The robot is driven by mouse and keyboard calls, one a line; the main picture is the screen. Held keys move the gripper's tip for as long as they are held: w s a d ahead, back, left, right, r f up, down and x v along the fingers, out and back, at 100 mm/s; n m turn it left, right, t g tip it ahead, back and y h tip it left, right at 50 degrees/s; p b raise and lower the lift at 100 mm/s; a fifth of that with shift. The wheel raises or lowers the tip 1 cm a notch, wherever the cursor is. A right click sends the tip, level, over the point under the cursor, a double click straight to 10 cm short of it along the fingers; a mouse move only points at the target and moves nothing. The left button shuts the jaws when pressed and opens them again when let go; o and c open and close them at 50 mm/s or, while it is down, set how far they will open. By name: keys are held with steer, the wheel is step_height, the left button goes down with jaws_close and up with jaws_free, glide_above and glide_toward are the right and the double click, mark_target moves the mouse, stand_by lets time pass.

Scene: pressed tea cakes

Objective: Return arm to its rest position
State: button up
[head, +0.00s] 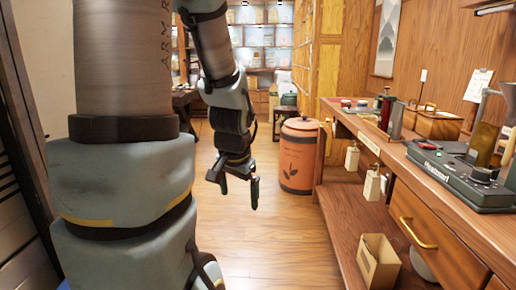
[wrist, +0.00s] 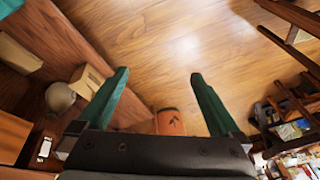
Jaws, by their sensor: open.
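My gripper (head: 240,187) hangs at the end of my bent arm, left of the middle in the head view, above the open wooden floor. Its fingers point down and are apart.
A wooden counter (head: 410,160) with drawers and a lower shelf runs along the right. An orange lidded bin (head: 299,160) stands on the floor near the gripper. An open box (head: 378,262) sits on the lower shelf. The wooden floor (head: 275,240) between is clear.

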steer(key=s+a+n+g, duration=0.2)
steer(key=s+n, duration=0.3)
steer(key=s, duration=0.1)
step_height(320, 180, up, 12)
steer(key=p, duration=1.3)
steer(key=shift+f, duration=0.2)
